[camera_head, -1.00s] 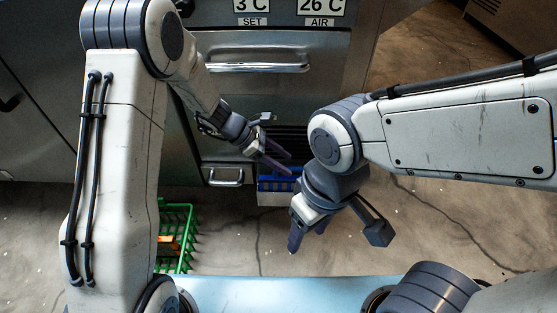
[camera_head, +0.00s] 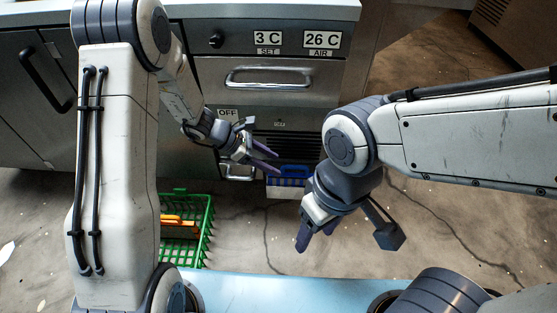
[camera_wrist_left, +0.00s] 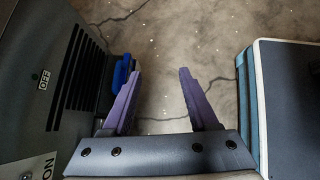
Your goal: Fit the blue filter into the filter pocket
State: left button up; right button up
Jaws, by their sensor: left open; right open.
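The blue filter (camera_head: 290,171) is at the bottom front of the steel unit, below the dark grille. It shows above the light grey front of what looks like the filter pocket (camera_head: 284,190); I cannot tell how deep it sits. My left gripper (camera_head: 268,160) is open and empty, close above and left of the filter. In the left wrist view the filter's blue edge (camera_wrist_left: 122,72) is beside the left finger, outside the open jaws (camera_wrist_left: 160,85); contact is unclear. My right gripper (camera_head: 318,237) is open and empty, over the floor in front of the filter.
A green basket (camera_head: 208,225) with an orange-edged item (camera_head: 180,219) stands on the floor, partly behind my left arm. The steel unit (camera_head: 270,82) with drawer handles rises behind. Bare floor (camera_head: 440,235) lies to the right.

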pick_arm(q)
jog(key=shift+s+a+r+p, duration=0.1)
jog(key=shift+a+r+p, duration=0.2)
jog(key=shift+r, duration=0.25)
pick_arm(e)
jog(key=shift+r, duration=0.65)
pick_arm(q)
jog(key=shift+d, duration=0.1)
pick_arm(e)
jog(key=shift+a, duration=0.1)
